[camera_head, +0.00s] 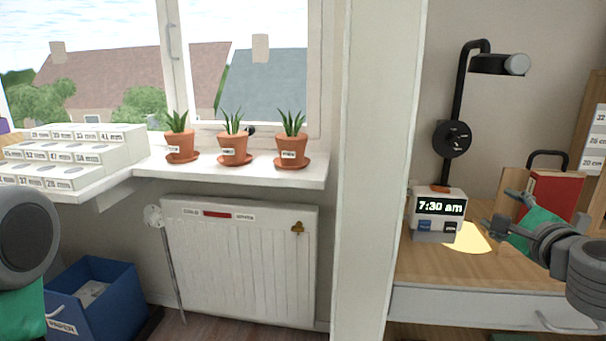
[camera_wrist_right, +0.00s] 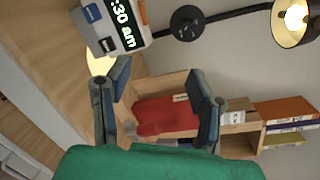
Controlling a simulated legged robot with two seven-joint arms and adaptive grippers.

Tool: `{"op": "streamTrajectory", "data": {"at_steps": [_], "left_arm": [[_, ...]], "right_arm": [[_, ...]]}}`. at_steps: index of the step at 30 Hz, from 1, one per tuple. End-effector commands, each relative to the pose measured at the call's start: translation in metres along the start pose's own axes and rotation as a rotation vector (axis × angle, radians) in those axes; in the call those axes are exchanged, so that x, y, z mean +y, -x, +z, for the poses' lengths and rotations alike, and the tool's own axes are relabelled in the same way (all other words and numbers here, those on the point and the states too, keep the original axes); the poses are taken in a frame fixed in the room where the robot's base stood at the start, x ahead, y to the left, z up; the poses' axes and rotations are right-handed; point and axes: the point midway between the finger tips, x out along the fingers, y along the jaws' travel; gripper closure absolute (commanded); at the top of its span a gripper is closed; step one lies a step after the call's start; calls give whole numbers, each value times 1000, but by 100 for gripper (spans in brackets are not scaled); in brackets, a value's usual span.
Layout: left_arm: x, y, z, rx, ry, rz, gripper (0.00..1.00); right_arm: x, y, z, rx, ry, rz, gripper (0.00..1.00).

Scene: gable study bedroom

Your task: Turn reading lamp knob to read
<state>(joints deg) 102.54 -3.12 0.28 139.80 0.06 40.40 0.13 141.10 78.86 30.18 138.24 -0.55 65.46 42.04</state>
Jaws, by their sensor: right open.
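The black reading lamp (camera_head: 457,100) is fixed to the wall above the desk. Its round black knob (camera_head: 452,138) sits on the lower stem, with small pale markings too small to read. The knob also shows at the top of the right wrist view (camera_wrist_right: 187,23), and the lit lamp head (camera_wrist_right: 294,22) is at its upper right. My right gripper (camera_head: 511,209) is at the right, over the desk, below and to the right of the knob and apart from it. Its two fingers (camera_wrist_right: 163,88) are spread with nothing between them. My left gripper is not visible; only part of my left arm shows.
A clock reading 7:30 am (camera_head: 438,213) stands on the desk (camera_head: 480,265) below the knob. A red book or binder (camera_head: 555,195) is in a wooden holder behind my right gripper. A white post (camera_head: 375,170) separates the desk from the window sill with potted plants (camera_head: 233,148).

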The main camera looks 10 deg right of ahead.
Motion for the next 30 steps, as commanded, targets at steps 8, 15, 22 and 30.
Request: {"op": "streamTrajectory", "data": {"at_steps": [8, 15, 22, 30], "left_arm": [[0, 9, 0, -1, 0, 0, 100], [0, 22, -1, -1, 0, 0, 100], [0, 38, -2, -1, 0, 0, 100], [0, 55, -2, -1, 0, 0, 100]], "right_arm": [[69, 5, 20, -64, 266, 183, 51], [173, 36, 25, -184, 649, 457, 51], [289, 117, -8, -420, 1144, 831, 51], [355, 232, -74, -791, 1635, 1212, 51]]}}
